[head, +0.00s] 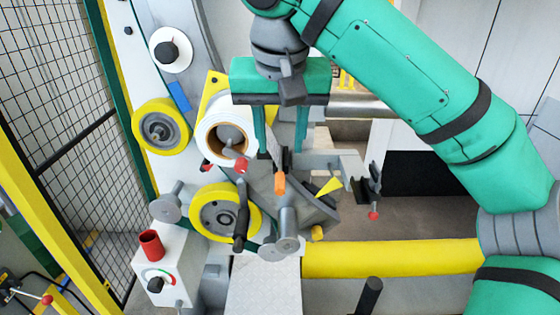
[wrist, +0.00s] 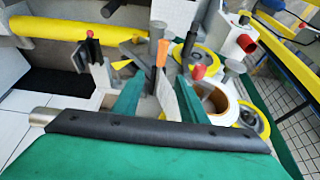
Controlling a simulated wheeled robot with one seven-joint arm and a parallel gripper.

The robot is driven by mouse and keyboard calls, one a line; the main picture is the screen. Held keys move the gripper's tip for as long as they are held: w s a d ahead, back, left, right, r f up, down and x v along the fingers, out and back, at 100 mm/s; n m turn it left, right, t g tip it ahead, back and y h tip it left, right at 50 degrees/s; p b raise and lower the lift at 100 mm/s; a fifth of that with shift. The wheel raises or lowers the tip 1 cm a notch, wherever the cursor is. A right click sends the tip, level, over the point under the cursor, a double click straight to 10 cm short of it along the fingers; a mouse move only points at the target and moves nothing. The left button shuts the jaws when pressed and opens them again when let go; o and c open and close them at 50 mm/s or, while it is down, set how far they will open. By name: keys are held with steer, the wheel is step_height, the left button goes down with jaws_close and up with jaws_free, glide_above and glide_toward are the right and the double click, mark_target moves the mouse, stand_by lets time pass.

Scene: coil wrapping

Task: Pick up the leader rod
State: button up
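My gripper (head: 281,150) points down in front of the wrapping head. It also shows in the wrist view (wrist: 159,83), with its two green fingers apart. A short orange rod (head: 280,183), which I take to be the leader rod, stands just below the fingertips in the head view. In the wrist view the orange rod (wrist: 162,54) appears beyond the fingertips, between their lines. A pale strip (wrist: 167,92) runs below it between the fingers. I cannot tell whether any finger touches the rod or strip.
A white film roll (head: 210,132) and yellow rollers (head: 138,126) sit close left of the gripper. A black handle (head: 241,222) and grey knobs crowd below. A yellow bar (head: 390,258) crosses at lower right. A white control box (head: 158,270) stands lower left, near the mesh fence (head: 60,120).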

mark_target(280, 175)
steer(key=f, duration=0.3)
steer(key=shift+w+d+f, duration=0.25)
steer(key=shift+d+f, duration=0.1)
steer(key=shift+f, duration=0.05)
steer(key=shift+a+x, duration=0.2)
steer(key=shift+x, duration=1.05)
steer(key=shift+a+x, duration=0.2)
steer(key=shift+x, duration=1)
jaws_close()
